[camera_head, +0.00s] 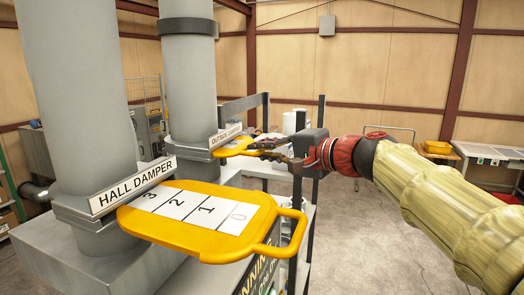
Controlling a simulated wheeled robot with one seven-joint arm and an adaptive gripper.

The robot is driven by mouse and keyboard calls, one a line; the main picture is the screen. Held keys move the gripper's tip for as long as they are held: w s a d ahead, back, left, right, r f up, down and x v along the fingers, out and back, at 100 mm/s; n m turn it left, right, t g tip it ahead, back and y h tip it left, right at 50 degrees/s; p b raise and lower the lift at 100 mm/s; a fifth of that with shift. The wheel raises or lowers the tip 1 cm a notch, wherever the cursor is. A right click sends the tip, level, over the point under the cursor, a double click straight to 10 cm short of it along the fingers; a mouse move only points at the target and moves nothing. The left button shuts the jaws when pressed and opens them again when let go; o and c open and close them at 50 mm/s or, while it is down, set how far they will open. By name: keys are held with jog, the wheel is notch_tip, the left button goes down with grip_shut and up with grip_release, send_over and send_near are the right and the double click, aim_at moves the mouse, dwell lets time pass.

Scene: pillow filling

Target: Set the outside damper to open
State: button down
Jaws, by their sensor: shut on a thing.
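The outside damper (231,151) is a yellow slide plate in a grey slot on the farther pipe, under a label reading "OUTSIDE DAMPER" (225,135). Only a short part of it shows outside the slot. My gripper (262,147) comes from the right and is shut on the handle end of this plate. The fingers partly hide the handle.
The hall damper (257,232), a yellow plate marked 3, 2, 1, 0, sticks far out of the nearer pipe (72,90), its handle loop toward my arm. Dark upright posts (318,180) stand close by my gripper. Open floor (385,240) lies to the right.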

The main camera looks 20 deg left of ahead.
jog(key=s+d+b, duration=0.1)
jog(key=d+b, duration=0.5)
jog(key=d, duration=0.9)
jog(key=shift+f, duration=0.2)
jog(key=c, duration=2.1)
grip_release()
jog(key=shift+s+d+r, duration=0.1)
jog(key=shift+d, duration=0.2)
jog(key=shift+o, duration=0.9)
jog(key=shift+a, duration=0.15)
jog(key=shift+r, duration=0.1)
jog(key=v, duration=1.2)
jog(key=shift+s, duration=0.1)
